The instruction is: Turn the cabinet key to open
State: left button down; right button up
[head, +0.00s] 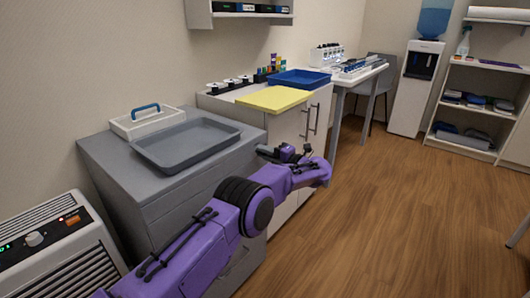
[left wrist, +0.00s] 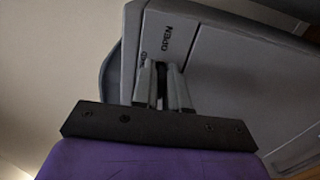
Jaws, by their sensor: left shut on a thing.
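The grey cabinet (head: 160,214) stands left of centre in the head view, and its grey face (left wrist: 225,65) fills much of the left wrist view. The word OPEN (left wrist: 166,43) is printed on it, with a smaller, unreadable label to the left of it. My left gripper (left wrist: 162,70) is at this face, just below the labels in the picture, with its fingers close together. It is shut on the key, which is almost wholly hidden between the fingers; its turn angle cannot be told. In the head view my left gripper (head: 268,153) is by the cabinet's right side. My right gripper is not in view.
A grey tray (head: 186,160) and a white caddy with a blue handle (head: 146,120) are on the cabinet. A white cupboard with a yellow board (head: 274,98) and a blue tray (head: 297,79) stands behind. A heater (head: 60,250) is at the left. The wooden floor at right is clear.

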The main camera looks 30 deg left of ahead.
pick_arm(q)
jog(key=shift+m, duration=0.3)
jog(key=c, duration=1.2)
grip_release()
jog(key=shift+c, duration=0.2)
jog(key=d, duration=1)
jog(key=shift+s+d+p, duration=0.3)
jog(key=shift+s, duration=0.1)
